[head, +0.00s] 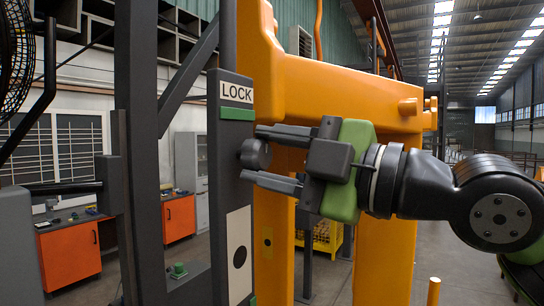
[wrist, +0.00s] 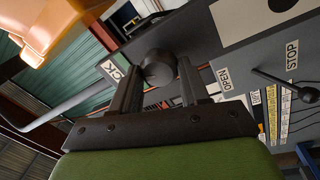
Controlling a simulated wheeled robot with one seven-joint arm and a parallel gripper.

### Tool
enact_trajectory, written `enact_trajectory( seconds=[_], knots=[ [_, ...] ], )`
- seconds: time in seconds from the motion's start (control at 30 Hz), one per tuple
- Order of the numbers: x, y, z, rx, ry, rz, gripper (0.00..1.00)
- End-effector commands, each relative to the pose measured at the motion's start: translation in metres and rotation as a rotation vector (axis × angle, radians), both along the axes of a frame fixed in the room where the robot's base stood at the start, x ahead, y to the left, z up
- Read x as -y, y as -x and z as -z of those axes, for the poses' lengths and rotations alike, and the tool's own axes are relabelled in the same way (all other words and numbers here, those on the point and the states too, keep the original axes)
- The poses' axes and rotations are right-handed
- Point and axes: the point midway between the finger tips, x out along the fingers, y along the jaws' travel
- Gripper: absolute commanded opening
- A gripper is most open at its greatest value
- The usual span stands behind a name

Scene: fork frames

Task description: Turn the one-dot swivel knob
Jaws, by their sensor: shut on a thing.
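The one-dot swivel knob (head: 252,153) is a round dark knob on the dark grey upright panel (head: 232,180). A white plate with one black dot (head: 239,255) is on the panel below it. My gripper (head: 262,154) comes from the right, with one finger above the knob and one below. In the wrist view the knob (wrist: 158,67) sits between the two fingertips, and my gripper (wrist: 160,75) is shut on it. The far side of the knob is hidden.
A LOCK label (head: 236,92) is above the knob; an OPEN label (wrist: 224,80) shows in the wrist view. A black lever (wrist: 285,85) stands near the STOP label (wrist: 292,55). An orange frame (head: 340,95) stands behind my gripper. Orange cabinets (head: 70,255) are at left.

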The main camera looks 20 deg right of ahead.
Motion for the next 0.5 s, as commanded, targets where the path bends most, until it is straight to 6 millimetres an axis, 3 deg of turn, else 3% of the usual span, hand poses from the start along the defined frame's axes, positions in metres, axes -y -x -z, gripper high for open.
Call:
enact_trajectory(
  seconds=[0.5],
  knots=[
    [-0.0002, -0.0006, 0.001, 0.098, 0.139, -0.001, 0.15]
  ],
)
